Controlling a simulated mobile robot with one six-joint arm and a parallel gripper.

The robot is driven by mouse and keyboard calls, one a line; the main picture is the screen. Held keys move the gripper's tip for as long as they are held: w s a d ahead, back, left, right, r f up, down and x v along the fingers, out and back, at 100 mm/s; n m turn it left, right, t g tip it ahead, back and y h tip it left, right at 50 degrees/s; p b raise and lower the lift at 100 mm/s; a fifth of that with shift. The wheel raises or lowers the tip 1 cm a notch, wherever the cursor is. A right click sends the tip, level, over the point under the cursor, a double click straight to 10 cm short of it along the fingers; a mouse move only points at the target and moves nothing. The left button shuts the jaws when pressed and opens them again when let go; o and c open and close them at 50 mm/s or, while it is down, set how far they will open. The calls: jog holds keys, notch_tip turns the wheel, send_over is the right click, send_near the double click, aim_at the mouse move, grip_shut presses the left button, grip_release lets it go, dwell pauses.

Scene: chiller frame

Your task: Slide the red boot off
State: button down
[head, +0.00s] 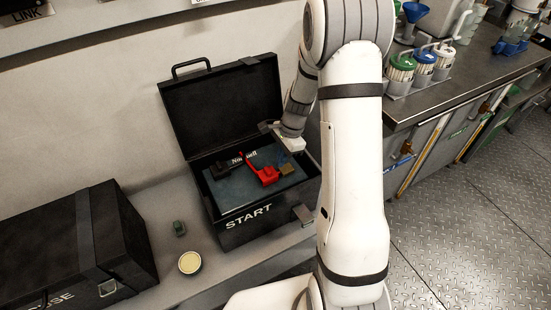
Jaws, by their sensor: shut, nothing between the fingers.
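The red boot (265,174) shows as a small red piece inside the open black START box (248,226). A thin red strip runs up and left from it. A small brass-coloured piece (288,170) sits just to its right, and a black piece (222,168) to its left. My gripper (286,153) is over the right back part of the box, close above the brass-coloured piece. It looks shut and empty. It is small and dark here, so I cannot tell whether it touches anything.
The box's lid (222,108) stands open behind it. A closed black case (75,245) is farther left. A metal counter (460,75) with bottles stands at right.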

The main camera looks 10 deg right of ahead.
jog(key=d+p+v, duration=0.1)
jog(key=p+v, duration=0.1)
jog(key=v, duration=0.8)
jog(key=shift+d+r, duration=0.1)
jog(key=s+a+r+n+t+h+p, duration=0.1)
jog(key=s+a+r+n+p, duration=0.1)
jog(key=s+r+n+p, duration=0.4)
jog(key=s+a+r+n+t+h+p, duration=0.1)
jog(key=s+r+n+p, duration=0.6)
jog(key=s+r, duration=0.9)
notch_tip(320, 180, up, 5)
jog(key=shift+a+r+n+t+h, duration=0.1)
jog(key=shift+a+n+t+h, duration=0.4)
jog(key=shift+a+n, duration=0.65)
jog(key=shift+a, duration=0.1)
